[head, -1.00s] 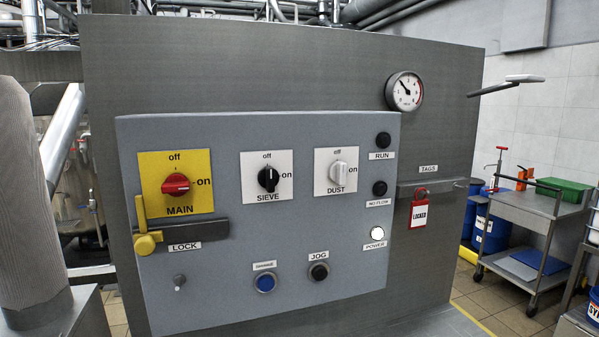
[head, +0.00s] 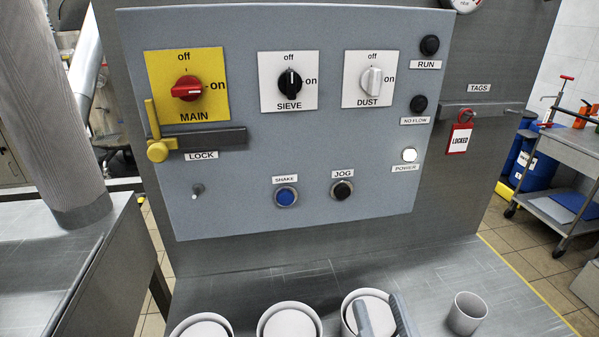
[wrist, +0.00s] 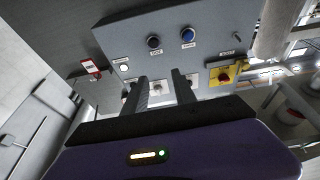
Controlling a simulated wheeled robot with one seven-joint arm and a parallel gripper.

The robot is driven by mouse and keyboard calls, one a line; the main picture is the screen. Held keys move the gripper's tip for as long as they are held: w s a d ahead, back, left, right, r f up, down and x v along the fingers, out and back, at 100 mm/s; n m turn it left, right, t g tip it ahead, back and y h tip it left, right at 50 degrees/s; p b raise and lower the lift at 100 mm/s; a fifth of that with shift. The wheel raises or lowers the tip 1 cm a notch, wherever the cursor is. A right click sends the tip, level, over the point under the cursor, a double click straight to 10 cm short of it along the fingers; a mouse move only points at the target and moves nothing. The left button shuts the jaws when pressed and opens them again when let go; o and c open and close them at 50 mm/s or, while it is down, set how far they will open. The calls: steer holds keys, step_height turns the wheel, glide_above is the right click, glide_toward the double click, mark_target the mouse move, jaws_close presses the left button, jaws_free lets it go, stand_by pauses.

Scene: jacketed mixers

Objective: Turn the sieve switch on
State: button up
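The sieve switch (head: 290,83) is a black knob on a white plate marked off at the top and on at the right. Its white mark points up, at off. It sits between the red main switch (head: 187,88) on a yellow plate and the grey dust switch (head: 370,81). My gripper (head: 376,300) shows at the bottom of the head view, below the panel and apart from the switch. In the wrist view my gripper (wrist: 160,80) has its two fingers apart with nothing held. The fingers partly hide the switch plates there.
The grey panel (head: 240,215) also carries a blue shake button (head: 286,197), a black jog button (head: 342,190) and a lit power lamp (head: 409,155). A yellow lock lever (head: 157,150) stands out at left. White round containers (head: 290,322) and a cup (head: 467,313) stand below.

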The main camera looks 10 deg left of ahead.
steer(key=w+a+r+n+t+y, duration=0.1)
steer(key=w+a+r, duration=0.15)
steer(key=r, duration=0.25)
steer(key=w+a+r+y, duration=0.1)
steer(key=w+a+r, duration=0.1)
steer(key=a+r, duration=0.15)
steer(key=h, duration=0.1)
glide_toward(292, 77)
steer(key=shift+m, duration=0.4)
steer(key=p+x, duration=0.1)
steer(key=x, duration=0.7)
steer(key=shift+w+r, duration=0.15)
steer(key=shift+w, duration=0.1)
steer(key=shift+c, duration=0.4)
jaws_close()
